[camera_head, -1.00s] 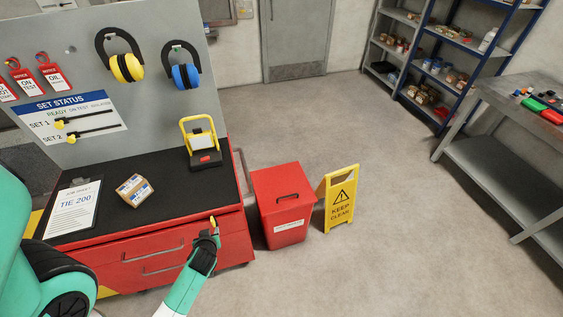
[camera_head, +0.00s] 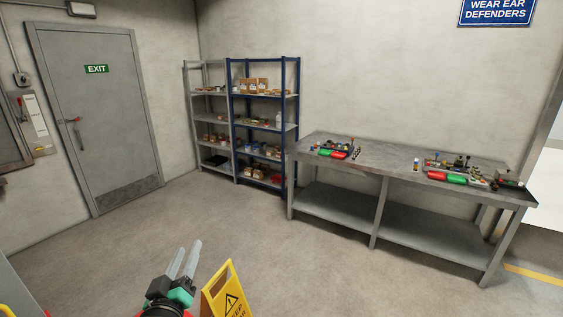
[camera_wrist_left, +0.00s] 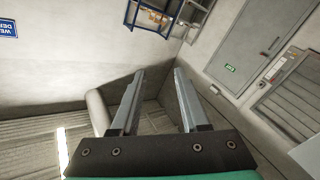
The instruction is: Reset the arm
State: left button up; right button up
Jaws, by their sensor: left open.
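My left gripper (camera_head: 187,245) is at the bottom of the head view, left of the yellow floor sign, with its two grey fingers pointing up. In the left wrist view the gripper (camera_wrist_left: 158,72) has its fingers spread apart with nothing between them. It is in free air and touches nothing that I can see. My right gripper is in neither view.
A yellow folding sign (camera_head: 228,292) stands close to the right of my left gripper. A grey workbench (camera_head: 375,170) with small parts, shelving (camera_head: 262,125) and a grey exit door (camera_head: 100,120) are farther back. The floor (camera_head: 130,235) between is clear.

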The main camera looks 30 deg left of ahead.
pick_arm(q)
jog(key=d+r+m+t+h, duration=0.1)
jog(key=d+r+t, duration=0.1)
jog(key=d+r, duration=0.35)
jog(key=d+r+m+t+h, duration=0.1)
jog(key=d+r+t, duration=0.15)
jog(key=r, duration=0.55)
jog(key=s+d+r+m+t+h, duration=0.4)
jog(key=s+d+r, duration=0.2)
jog(key=r, duration=0.4)
jog(key=s+d+r+m+t+h, duration=0.35)
jog(key=s+d+r, duration=0.2)
jog(key=r, duration=0.45)
notch_tip(320, 180, up, 17)
jog(key=d+m+h+p, duration=0.1)
jog(key=m+p, duration=0.1)
jog(key=p, duration=1.6)
jog(key=shift+w+r+m+g+h, duration=0.2)
jog(key=shift+w+m+g+h, duration=0.1)
jog(key=shift+m+h, duration=0.05)
